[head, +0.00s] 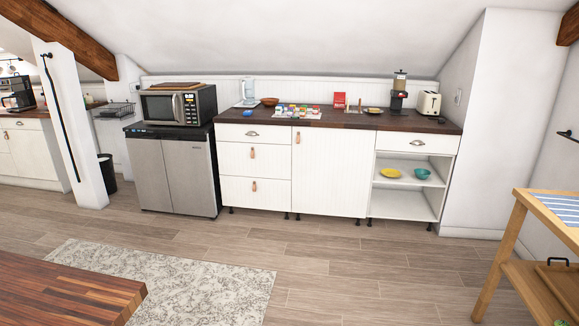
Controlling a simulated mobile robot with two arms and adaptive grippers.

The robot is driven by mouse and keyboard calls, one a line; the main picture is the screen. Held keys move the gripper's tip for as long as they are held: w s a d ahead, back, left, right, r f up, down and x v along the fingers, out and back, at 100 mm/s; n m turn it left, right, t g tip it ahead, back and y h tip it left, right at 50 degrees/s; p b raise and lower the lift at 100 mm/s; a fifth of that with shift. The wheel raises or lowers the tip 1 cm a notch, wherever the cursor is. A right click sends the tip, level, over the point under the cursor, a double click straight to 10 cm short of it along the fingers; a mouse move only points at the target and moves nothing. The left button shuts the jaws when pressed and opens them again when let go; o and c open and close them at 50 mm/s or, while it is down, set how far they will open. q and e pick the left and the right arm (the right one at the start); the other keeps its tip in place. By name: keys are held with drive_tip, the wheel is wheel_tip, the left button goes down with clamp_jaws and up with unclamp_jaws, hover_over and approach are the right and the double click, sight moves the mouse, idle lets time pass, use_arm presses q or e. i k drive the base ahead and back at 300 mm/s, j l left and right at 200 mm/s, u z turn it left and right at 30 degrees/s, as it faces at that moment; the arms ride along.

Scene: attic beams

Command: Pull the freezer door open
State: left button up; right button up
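A low, grey two-door appliance (172,172), probably the fridge and freezer, stands against the back wall left of the white cabinets. Its left door (149,172) and right door (189,178) sit side by side, and both look shut. I cannot tell from this view which door is the freezer's. The door handles are not clear at this size. Neither of my grippers is in view.
A microwave (178,104) sits on top of the appliance. A white post (72,130) and a dark bin (107,172) stand to its left. A wooden table (70,290) is at front left, a wooden cart (508,240) at right. The floor (330,265) between is clear, partly covered by a rug (205,285).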

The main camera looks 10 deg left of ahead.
sight(146, 152)
drive_tip(key=i+u, duration=0.15)
drive_tip(key=i, duration=0.35)
drive_tip(key=i+u, duration=0.15)
drive_tip(key=i, duration=0.35)
drive_tip(key=i+l+u, duration=0.15)
drive_tip(key=i, duration=0.3)
drive_tip(key=i+l+u, duration=0.2)
drive_tip(key=i, duration=0.3)
drive_tip(key=i+l+u, duration=0.15)
drive_tip(key=i, duration=0.35)
